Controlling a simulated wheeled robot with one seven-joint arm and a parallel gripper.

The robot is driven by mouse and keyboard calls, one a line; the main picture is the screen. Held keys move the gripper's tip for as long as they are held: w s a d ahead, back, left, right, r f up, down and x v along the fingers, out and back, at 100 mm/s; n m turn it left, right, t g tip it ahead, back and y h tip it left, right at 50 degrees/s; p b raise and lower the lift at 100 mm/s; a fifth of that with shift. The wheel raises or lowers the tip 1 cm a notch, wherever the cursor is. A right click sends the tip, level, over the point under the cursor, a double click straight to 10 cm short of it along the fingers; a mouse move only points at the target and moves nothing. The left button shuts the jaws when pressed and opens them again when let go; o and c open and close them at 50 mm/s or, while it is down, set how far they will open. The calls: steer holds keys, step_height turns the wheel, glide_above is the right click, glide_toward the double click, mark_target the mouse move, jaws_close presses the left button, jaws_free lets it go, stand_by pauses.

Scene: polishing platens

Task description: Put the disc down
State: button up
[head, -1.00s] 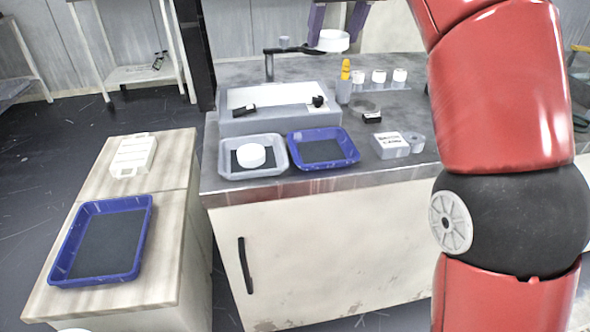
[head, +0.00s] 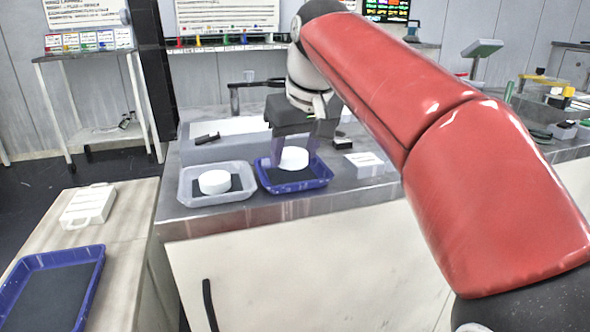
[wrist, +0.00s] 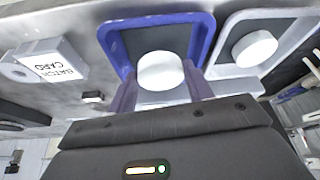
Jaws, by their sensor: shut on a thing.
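My gripper (head: 293,158) is shut on a white disc (head: 294,157), with a purple finger on each side of it. In the wrist view the disc (wrist: 160,70) sits between the fingertips, over the near part of a blue tray (wrist: 203,28). In the head view the disc is above the dark lining of this blue tray (head: 318,183) on the counter. I cannot tell whether the disc touches the lining. A second white disc (head: 215,181) lies in the pale tray (head: 187,194) just left, also seen in the wrist view (wrist: 254,48).
A batch card block (head: 365,163) stands right of the blue tray. A grey raised unit (head: 190,152) is behind the trays. Another blue tray (head: 98,262), empty, and a white case (head: 88,207) are on the lower wooden bench at left.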

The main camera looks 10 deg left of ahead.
steer(key=shift+f, duration=1.2)
steer(key=shift+f+b, duration=0.1)
steer(key=shift+b, duration=0.2)
steer(key=o, duration=1.1)
